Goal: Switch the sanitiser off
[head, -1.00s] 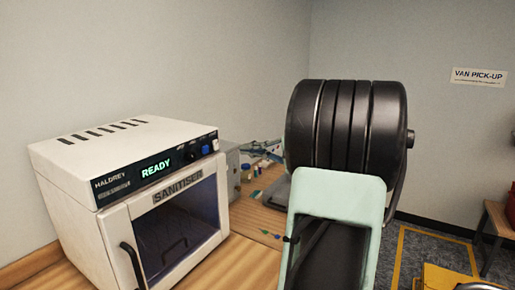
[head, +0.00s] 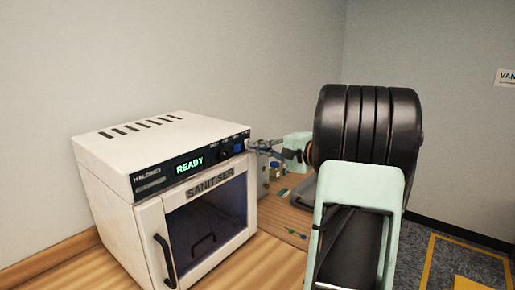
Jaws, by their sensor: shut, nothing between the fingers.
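The sanitiser (head: 150,150) is a white box on the wooden counter at the left. Its dark front panel shows a green READY on the display (head: 190,165). At the panel's right end are a dark round knob (head: 225,152) and small controls, with some blue (head: 239,146) beside it; their labels are too small to read. The glass door (head: 207,225) is closed. My gripper (head: 256,146) is shut and empty, its tips just right of the panel's right end. I cannot tell whether they touch it.
The wooden counter (head: 275,262) is bare in front of the sanitiser. Several small bottles and coloured bits (head: 283,190) lie on it below my gripper. A plain wall stands behind. Yellow floor lines (head: 430,262) show at the right.

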